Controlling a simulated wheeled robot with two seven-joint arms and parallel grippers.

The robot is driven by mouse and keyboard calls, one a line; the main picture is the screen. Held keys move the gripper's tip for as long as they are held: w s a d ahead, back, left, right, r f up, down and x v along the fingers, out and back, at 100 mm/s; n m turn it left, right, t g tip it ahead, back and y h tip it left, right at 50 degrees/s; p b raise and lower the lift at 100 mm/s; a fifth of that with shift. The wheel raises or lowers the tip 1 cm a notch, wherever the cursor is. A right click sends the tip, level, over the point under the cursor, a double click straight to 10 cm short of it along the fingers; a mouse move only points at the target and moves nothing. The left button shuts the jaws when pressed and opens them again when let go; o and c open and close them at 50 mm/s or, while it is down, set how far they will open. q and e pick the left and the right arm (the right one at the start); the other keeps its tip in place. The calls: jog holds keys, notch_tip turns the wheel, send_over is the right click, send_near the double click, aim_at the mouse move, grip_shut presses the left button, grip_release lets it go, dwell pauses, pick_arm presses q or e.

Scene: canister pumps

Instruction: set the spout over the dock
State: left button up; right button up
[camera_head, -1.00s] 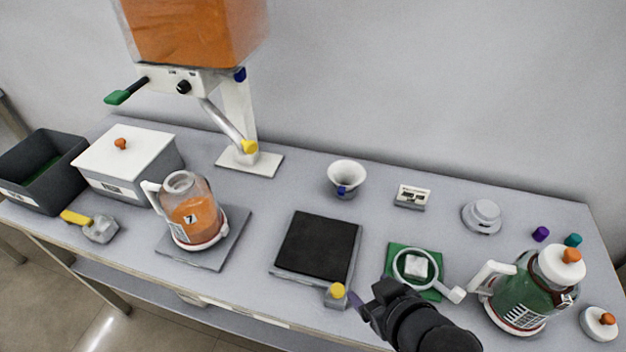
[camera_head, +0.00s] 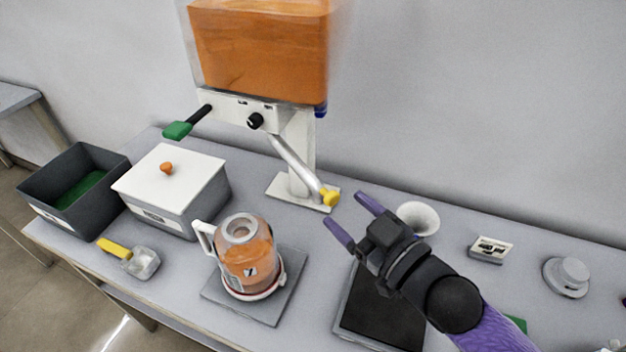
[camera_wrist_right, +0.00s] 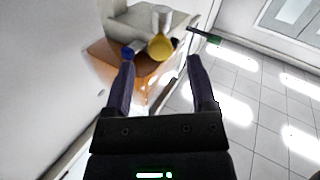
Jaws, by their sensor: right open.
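The spout is a silver tube (camera_head: 298,165) with a yellow tip (camera_head: 330,197), slanting down to the right from the white dispenser body. My right gripper (camera_head: 353,218) is open and empty just right of the tip. In the right wrist view the yellow tip (camera_wrist_right: 160,47) appears between and beyond the open fingers (camera_wrist_right: 160,60). My left gripper is not seen.
The dispenser has a large orange hopper (camera_head: 262,50) and a green-ended lever (camera_head: 180,129). A white-lidded box (camera_head: 170,185) and a dark bin (camera_head: 50,205) stand left. A black pad (camera_head: 375,310) lies under my right arm; a white funnel (camera_head: 418,218) stands behind it.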

aim_at(335, 201)
jog(key=b+x, duration=0.1)
jog(key=x, duration=0.5)
jog(key=shift+w+a, duration=0.25)
grip_shut()
dwell(1.1)
